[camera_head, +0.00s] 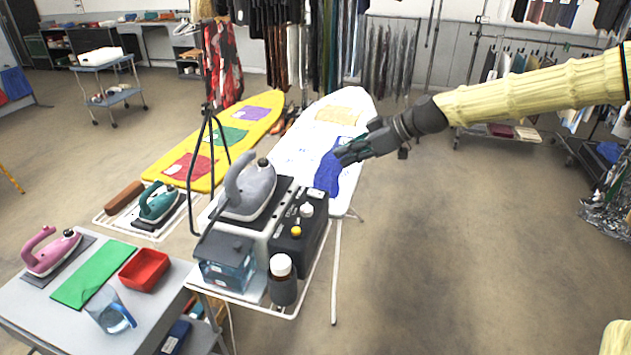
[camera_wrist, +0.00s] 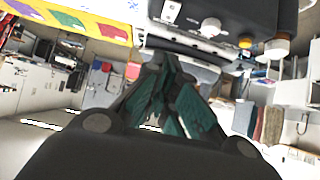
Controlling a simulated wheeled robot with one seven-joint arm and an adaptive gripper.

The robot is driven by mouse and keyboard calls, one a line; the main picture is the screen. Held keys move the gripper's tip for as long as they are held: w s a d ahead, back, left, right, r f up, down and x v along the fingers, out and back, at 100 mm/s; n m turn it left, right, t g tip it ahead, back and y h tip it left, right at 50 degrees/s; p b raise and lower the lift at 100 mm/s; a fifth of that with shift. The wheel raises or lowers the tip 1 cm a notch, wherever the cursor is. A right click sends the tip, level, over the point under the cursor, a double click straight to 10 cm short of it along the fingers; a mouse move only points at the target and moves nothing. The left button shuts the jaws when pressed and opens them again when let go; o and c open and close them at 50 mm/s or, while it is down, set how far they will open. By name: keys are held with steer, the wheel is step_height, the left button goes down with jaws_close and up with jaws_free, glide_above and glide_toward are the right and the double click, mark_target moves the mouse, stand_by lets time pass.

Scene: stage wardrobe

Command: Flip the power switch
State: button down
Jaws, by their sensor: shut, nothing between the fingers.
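A black control box (camera_head: 303,247) stands on the front end of the white ironing board, beside the grey iron (camera_head: 250,190). It bears a white knob (camera_head: 306,210), a yellow knob (camera_head: 296,231) and a small white plate (camera_head: 316,193) at its far end. In the wrist view the box (camera_wrist: 235,12) fills the top, with the white switch plate (camera_wrist: 171,11) left of the white knob (camera_wrist: 210,27). My gripper (camera_head: 342,156) is shut and empty, beyond and to the right of the box, above the board. Its fingertips (camera_wrist: 163,62) look apart from the plate. The switch's position is too small to tell.
A blue cloth (camera_head: 328,175) lies on the white board (camera_head: 346,105) under my gripper. A white-capped bottle (camera_head: 282,280) and a blue-grey container (camera_head: 227,265) stand at the front. A yellow board (camera_head: 215,150) is left.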

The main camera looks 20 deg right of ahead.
steer(key=p, duration=0.3)
glide_above(320, 194)
steer(key=shift+w+a+f, duration=0.1)
steer(key=shift+w+f, duration=0.05)
steer(key=shift+f, duration=1.25)
steer(key=shift+w+a+f, duration=0.1)
steer(key=shift+f, duration=1.3)
steer(key=shift+w+a+f+p, duration=0.15)
steer(key=shift+f+p, duration=0.25)
steer(key=shift+f, duration=0.65)
steer(key=shift+w+a+f+p, duration=0.15)
steer(key=shift+f+p, duration=0.2)
steer(key=shift+f, duration=0.65)
steer(key=shift+s, duration=0.1)
steer(key=shift+a, duration=0.1)
steer(key=shift+a+f+g+h, duration=0.1)
steer(key=shift+f+g+h, duration=0.2)
steer(key=shift+s+d, duration=0.45)
steer(key=shift+d, duration=0.3)
steer(key=shift+r, duration=0.1)
